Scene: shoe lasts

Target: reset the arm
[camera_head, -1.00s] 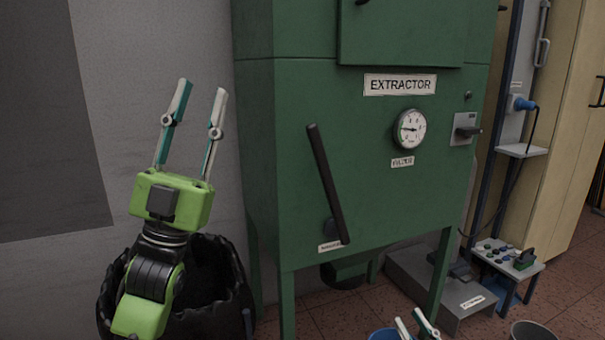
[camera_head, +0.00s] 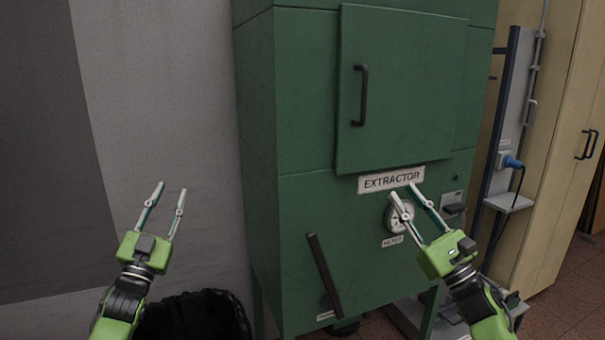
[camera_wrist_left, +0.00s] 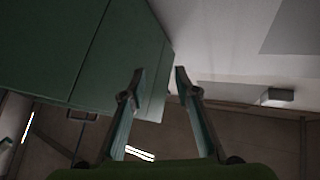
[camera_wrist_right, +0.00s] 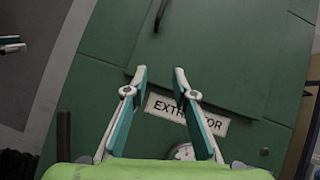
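My left gripper (camera_head: 166,190) is raised at the left of the head view, in front of the grey wall, with its fingers apart and nothing between them. In the left wrist view its fingers (camera_wrist_left: 158,72) are also spread and empty. My right gripper (camera_head: 401,192) is raised in front of the green extractor cabinet (camera_head: 300,190), its fingers apart over the gauge area. In the right wrist view its fingers (camera_wrist_right: 158,72) are open and empty, with the extractor label behind them. I cannot tell how near the fingertips are to the cabinet.
The cabinet has a door handle (camera_head: 360,95), a dark lever (camera_head: 325,275) and a round gauge (camera_head: 396,219). A black-lined bin (camera_head: 195,315) stands below, near my left arm. A blue plug (camera_head: 512,162) and a beige cupboard (camera_head: 550,150) are at the right.

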